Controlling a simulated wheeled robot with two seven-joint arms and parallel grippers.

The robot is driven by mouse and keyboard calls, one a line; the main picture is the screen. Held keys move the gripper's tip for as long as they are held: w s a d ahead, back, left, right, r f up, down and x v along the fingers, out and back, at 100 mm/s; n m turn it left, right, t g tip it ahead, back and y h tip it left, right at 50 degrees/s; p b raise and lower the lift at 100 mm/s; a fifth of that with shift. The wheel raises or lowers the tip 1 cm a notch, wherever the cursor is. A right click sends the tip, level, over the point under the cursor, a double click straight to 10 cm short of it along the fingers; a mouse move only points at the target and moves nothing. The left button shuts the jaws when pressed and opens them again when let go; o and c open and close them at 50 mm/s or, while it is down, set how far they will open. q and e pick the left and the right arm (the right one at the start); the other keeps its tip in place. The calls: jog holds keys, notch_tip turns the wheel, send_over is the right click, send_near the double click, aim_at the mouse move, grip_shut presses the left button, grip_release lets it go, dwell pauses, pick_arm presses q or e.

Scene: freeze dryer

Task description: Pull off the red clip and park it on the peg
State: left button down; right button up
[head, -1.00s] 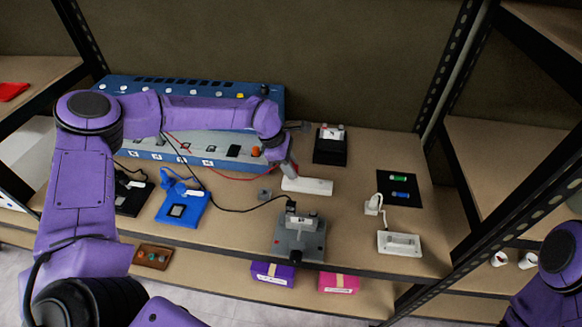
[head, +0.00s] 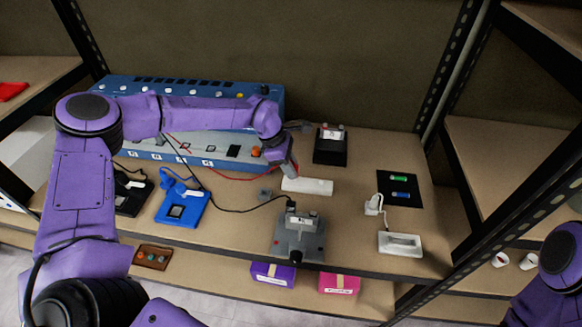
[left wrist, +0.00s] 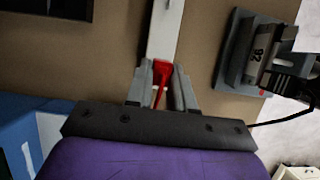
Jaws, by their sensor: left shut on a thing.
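The red clip (left wrist: 161,70) sits between the two grey fingers of my left gripper (left wrist: 160,88) in the left wrist view, with a thin red lead trailing back from it. My left gripper (head: 291,172) is shut on the clip, just behind the white bar (head: 308,186) on the shelf. The bar also shows straight ahead of the fingers in the left wrist view (left wrist: 164,25). I cannot tell whether the clip touches the bar. In the head view the clip is hidden. I cannot make out a peg for certain. My right gripper is out of view.
A blue-grey panel unit (head: 222,151) stands behind the arm. A grey stand (head: 299,238) with a black cable is in front of the bar. A black box (head: 331,148) and black mat (head: 402,194) are to the right.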

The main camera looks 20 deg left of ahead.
pick_arm(q)
jog(key=shift+f+b, duration=1)
jog(key=shift+f, duration=0.15)
dwell(0.7)
jog(key=c, duration=0.9)
grip_release()
jog(key=b+v, duration=0.1)
jog(key=v, duration=0.9)
jog(key=shift+r, duration=0.25)
